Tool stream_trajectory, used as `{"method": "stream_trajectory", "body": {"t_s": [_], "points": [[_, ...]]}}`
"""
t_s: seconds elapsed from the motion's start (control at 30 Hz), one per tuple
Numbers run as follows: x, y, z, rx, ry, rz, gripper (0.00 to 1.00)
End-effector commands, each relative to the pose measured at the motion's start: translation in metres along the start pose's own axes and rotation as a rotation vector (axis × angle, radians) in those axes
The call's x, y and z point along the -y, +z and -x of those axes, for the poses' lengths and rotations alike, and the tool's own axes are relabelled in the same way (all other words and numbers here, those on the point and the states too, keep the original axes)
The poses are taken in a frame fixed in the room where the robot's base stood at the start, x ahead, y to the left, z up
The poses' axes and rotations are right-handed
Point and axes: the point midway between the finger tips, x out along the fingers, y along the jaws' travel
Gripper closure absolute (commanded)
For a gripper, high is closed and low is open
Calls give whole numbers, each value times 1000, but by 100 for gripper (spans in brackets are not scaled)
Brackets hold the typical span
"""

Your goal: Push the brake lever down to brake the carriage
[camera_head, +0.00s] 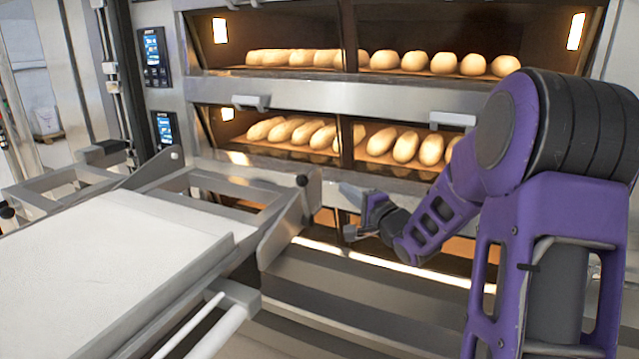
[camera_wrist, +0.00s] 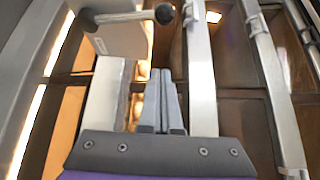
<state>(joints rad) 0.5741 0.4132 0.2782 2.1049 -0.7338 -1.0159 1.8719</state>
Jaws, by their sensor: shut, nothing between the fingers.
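The brake lever (camera_wrist: 125,17) is a pale rod with a black ball knob (camera_wrist: 165,14) at its end, at the top of the wrist view beside a metal plate. I see no contact with the lever.
The deck ovens (camera_head: 300,93) with rows of loaves stand behind, their handles (camera_head: 452,119) jutting out. The carriage's white loading belt (camera_head: 110,260) fills the lower left. A metal rail (camera_head: 225,300) runs along its near side. Steel ledges lie below my gripper.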

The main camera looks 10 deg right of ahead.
Motion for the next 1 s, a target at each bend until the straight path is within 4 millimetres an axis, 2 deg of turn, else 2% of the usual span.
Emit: {"method": "stream_trajectory", "body": {"t_s": [0.17, 0.6, 0.8, 1.0], "points": [[-1, 1, -18, 3, 0, 1, 100], [-1, 1, -102, 1, -1, 1, 100], [0, 27, -90, 0, -1, 2, 100], [0, 37, -86, -1, 0, 1, 100]]}}
